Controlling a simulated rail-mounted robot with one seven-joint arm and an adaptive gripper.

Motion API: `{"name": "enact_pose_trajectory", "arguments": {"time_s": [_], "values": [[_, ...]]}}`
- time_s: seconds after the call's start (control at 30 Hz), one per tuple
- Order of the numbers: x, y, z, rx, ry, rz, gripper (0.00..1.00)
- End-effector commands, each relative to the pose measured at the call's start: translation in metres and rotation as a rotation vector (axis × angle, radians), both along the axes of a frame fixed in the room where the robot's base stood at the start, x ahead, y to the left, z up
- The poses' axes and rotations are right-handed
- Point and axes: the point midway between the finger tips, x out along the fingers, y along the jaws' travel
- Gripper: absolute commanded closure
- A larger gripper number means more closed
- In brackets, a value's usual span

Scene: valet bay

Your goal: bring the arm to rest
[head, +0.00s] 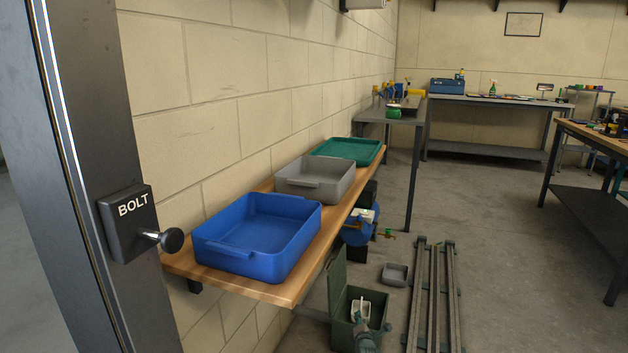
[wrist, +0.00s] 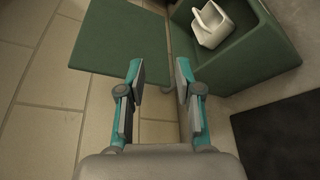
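My gripper (wrist: 160,80) is open and empty in the wrist view, with a clear gap between its two fingers. In the head view, part of my gripper (head: 362,330) shows low at the bottom edge, in front of a green box (head: 341,325). The box's lid (head: 337,280) stands open; it also shows as a flat green panel in the wrist view (wrist: 115,35). A white scoop-like item (wrist: 210,25) with a handle lies in the box in the wrist view. My fingers appear apart from the box and the item.
A wooden shelf (head: 283,291) along the wall holds a blue tray (head: 250,268), a grey tray (head: 300,191) and a green tray (head: 356,152). Metal rails (head: 414,300) and a small grey bin (head: 394,274) are on the floor. A BOLT post (head: 80,120) stands left. The central floor is clear.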

Motion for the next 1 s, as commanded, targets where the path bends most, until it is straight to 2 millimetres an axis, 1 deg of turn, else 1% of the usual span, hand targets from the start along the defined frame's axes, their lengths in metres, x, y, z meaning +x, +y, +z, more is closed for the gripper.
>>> {"name": "enact_pose_trajectory", "arguments": {"time_s": [0.07,0.23,0.37,0.47,0.57,0.67,0.7,0.77,0.8,0.87,0.9,0.97,1.0], "values": [[0.000,0.001,-0.003,0.070,0.010,-0.014,0.66],[-0.004,0.004,-0.016,0.225,0.071,-0.042,0.66],[-0.013,0.007,-0.029,0.355,0.137,-0.076,0.66],[-0.027,0.010,-0.040,0.475,0.207,-0.116,0.66],[-0.051,0.014,-0.059,0.622,0.305,-0.186,0.66],[-0.093,0.018,-0.080,0.793,0.442,-0.306,0.66],[-0.114,0.019,-0.087,0.862,0.500,-0.368,0.66],[-0.150,0.021,-0.097,0.958,0.588,-0.477,0.66],[-0.175,0.021,-0.102,1.015,0.644,-0.558,0.66],[-0.216,0.022,-0.107,1.091,0.723,-0.691,0.66],[-0.244,0.023,-0.109,1.133,0.770,-0.785,0.66],[-0.286,0.022,-0.110,1.181,0.833,-0.928,0.66],[-0.314,0.022,-0.108,1.204,0.866,-1.025,0.66]]}}
